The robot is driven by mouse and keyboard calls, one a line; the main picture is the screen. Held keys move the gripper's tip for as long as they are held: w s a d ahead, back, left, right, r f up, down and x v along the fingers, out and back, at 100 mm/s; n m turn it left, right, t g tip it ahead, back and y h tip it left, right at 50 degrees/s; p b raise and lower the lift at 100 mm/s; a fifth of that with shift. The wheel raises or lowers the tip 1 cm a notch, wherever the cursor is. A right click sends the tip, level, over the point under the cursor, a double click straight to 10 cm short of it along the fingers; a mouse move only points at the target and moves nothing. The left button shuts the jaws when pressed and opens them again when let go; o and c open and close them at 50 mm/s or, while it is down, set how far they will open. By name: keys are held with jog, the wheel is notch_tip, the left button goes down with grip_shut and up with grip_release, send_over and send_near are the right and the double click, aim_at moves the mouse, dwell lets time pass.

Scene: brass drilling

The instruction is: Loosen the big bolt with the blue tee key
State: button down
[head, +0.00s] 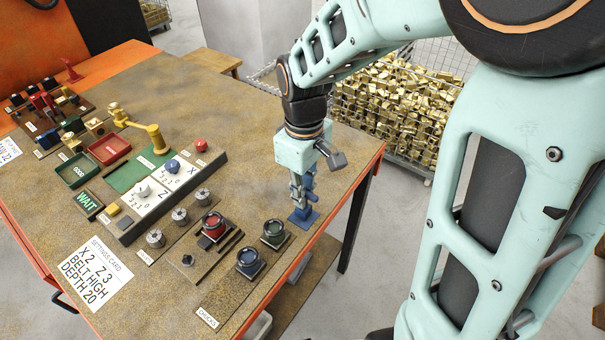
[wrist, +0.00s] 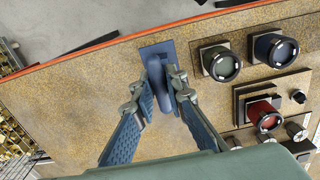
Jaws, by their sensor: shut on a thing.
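My gripper (head: 300,190) points down over the right part of the bench. In the wrist view my gripper (wrist: 163,88) has its fingers on both sides of a blue upright piece, which looks like the blue tee key (wrist: 158,78). It stands on a blue square base (wrist: 172,49); in the head view the base (head: 304,216) lies on the bench near its right edge. The fingers hide much of the key, and I cannot tell whether it touches the base or is lifted. I cannot make out for certain which part is the big bolt.
Beside the gripper are a green chuck (head: 274,232), a blue chuck (head: 248,259) and a red chuck (head: 212,224) on dark plates. A dial panel (head: 160,195) and settings card (head: 95,274) lie left.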

jog(key=shift+r+p, duration=1.5)
jog(key=shift+r, duration=0.65)
